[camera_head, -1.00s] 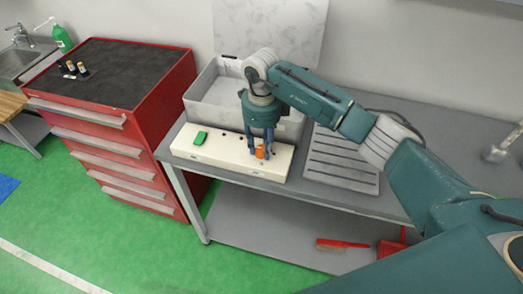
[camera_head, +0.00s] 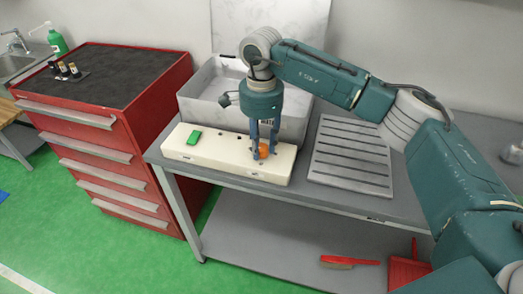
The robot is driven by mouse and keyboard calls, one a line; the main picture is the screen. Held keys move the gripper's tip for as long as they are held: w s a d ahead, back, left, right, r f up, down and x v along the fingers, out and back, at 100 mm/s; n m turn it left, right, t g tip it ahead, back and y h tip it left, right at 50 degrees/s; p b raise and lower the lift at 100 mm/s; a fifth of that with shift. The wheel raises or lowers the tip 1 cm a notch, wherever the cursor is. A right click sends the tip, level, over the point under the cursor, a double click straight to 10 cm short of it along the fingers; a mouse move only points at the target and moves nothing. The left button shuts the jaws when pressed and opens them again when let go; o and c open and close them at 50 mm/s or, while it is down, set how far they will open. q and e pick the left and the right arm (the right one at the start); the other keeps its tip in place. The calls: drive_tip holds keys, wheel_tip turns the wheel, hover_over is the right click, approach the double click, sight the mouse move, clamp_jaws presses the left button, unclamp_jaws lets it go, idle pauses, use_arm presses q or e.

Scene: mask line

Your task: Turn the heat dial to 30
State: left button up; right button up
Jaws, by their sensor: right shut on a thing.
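The orange heat dial (camera_head: 263,151) sits on the right part of the white control box (camera_head: 218,160), at the front of the grey table. My right gripper (camera_head: 262,155) points down over the dial, with its fingers on either side of it, shut on it. The fingers partly hide the dial, and its scale and setting cannot be read. A green piece (camera_head: 194,137) sits on the left part of the box. My left gripper is not in view.
A grey bin (camera_head: 206,101) stands behind the box. A slatted grey tray (camera_head: 350,158) lies to its right. A red drawer cabinet (camera_head: 120,130) stands left of the table (camera_head: 410,200). A red brush (camera_head: 350,261) and dustpan (camera_head: 406,270) lie on the lower shelf.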

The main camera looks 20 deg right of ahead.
sight(261, 147)
drive_tip(key=n+b, duration=0.2)
drive_tip(key=n, duration=0.2)
drive_tip(key=shift+n, duration=0.3)
drive_tip(key=n+b, duration=0.1)
drive_tip(key=n, duration=0.4)
drive_tip(key=shift+r+n, duration=0.1)
drive_tip(key=shift+n, duration=0.3)
drive_tip(key=o, duration=1.2)
drive_tip(key=shift+c, duration=0.2)
wheel_tip(261, 147, up, 12)
